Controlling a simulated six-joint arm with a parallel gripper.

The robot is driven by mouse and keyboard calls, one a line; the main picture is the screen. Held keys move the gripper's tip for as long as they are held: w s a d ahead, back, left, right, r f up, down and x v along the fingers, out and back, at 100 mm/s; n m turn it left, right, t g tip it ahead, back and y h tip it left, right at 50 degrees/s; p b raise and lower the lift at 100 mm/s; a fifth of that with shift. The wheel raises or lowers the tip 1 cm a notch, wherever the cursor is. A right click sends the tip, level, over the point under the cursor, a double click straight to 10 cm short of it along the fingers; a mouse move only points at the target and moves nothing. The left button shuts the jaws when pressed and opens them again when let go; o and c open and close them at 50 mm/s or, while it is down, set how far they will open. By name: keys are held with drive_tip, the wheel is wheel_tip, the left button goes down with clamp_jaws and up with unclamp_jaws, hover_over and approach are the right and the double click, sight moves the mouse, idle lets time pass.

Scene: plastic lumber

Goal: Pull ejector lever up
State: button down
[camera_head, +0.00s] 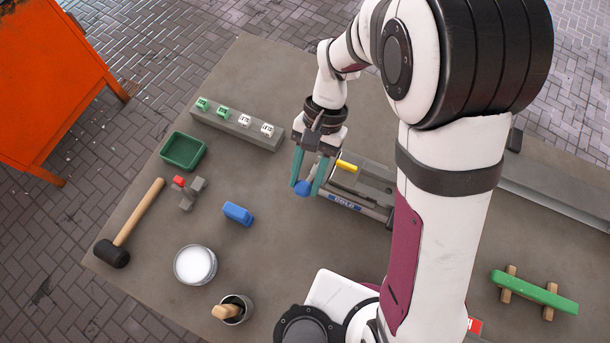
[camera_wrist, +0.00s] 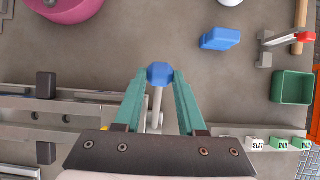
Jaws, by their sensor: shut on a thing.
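The ejector lever shows as a blue ball knob (camera_wrist: 160,74) on a pale metal rod (camera_wrist: 156,108) in the wrist view. The knob also shows in the head view (camera_head: 303,188), at the left end of a grey machine (camera_head: 372,186) with a blue lettered label. My gripper (camera_wrist: 161,80) has its two teal fingers on either side of the knob, shut on it. In the head view my gripper (camera_head: 305,184) points down at the machine's left end. The lever's foot is partly hidden behind the gripper.
A yellow handle (camera_head: 347,166) sits on the machine close right of my fingers. A blue block (camera_head: 238,213), green tray (camera_head: 183,151), small red-topped clamp (camera_head: 187,192), mallet (camera_head: 130,225) and white tub (camera_head: 195,265) lie left. A bar with marked cubes (camera_head: 236,123) lies behind.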

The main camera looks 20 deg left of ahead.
drive_tip(key=shift+w, duration=0.3)
drive_tip(key=c, duration=0.9)
unclamp_jaws()
drive_tip(key=o, duration=0.4)
drive_tip(key=shift+s, duration=0.15)
drive_tip(key=v, duration=1.6)
drive_tip(key=shift+s, duration=0.1)
